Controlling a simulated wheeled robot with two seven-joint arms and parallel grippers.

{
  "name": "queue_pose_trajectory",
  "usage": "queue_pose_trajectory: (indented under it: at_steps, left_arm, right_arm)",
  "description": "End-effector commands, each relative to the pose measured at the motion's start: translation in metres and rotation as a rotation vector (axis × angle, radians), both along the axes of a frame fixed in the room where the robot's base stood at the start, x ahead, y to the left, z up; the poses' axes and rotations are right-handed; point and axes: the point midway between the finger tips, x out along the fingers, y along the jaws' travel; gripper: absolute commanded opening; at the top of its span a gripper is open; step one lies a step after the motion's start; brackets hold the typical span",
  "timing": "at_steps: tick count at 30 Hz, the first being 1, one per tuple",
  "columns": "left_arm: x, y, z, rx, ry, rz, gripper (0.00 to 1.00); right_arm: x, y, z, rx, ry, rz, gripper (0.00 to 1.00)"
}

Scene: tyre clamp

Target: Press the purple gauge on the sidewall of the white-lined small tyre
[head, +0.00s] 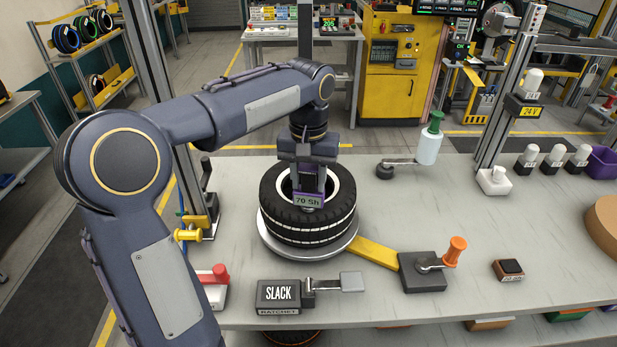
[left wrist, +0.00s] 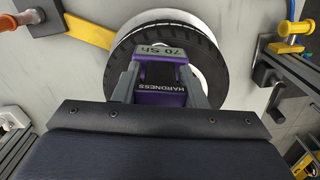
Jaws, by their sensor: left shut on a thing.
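The small tyre (head: 306,224) is black with white lines around its tread and a pale inner rim. It lies flat on a round metal plate (head: 268,244) on the bench. My left gripper (head: 309,195) points down over the near part of the tyre and is shut on the purple gauge (left wrist: 165,97), marked "HARDNESS" and "70 Sh". The gauge's label (head: 308,201) also shows in the head view. The tyre (left wrist: 124,50) shows behind the gauge in the left wrist view. Whether the gauge touches the sidewall is hidden. My right gripper is not in view.
A yellow strap (head: 373,252) runs from the plate to an orange-handled clamp block (head: 424,271). A "SLACK" ratchet box (head: 285,294) sits in front, a red-handled clamp (head: 218,276) at left.

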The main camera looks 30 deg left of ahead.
Motion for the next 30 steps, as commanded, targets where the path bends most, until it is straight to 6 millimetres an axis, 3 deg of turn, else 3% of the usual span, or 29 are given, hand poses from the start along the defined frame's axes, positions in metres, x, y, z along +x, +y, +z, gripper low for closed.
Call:
queue_pose_trajectory:
  at_steps: [30]
  left_arm:
    - [0.0002, -0.0002, -0.0088, 0.0, -0.001, 0.0, 0.2]
  right_arm:
    - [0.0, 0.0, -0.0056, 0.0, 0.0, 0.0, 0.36]
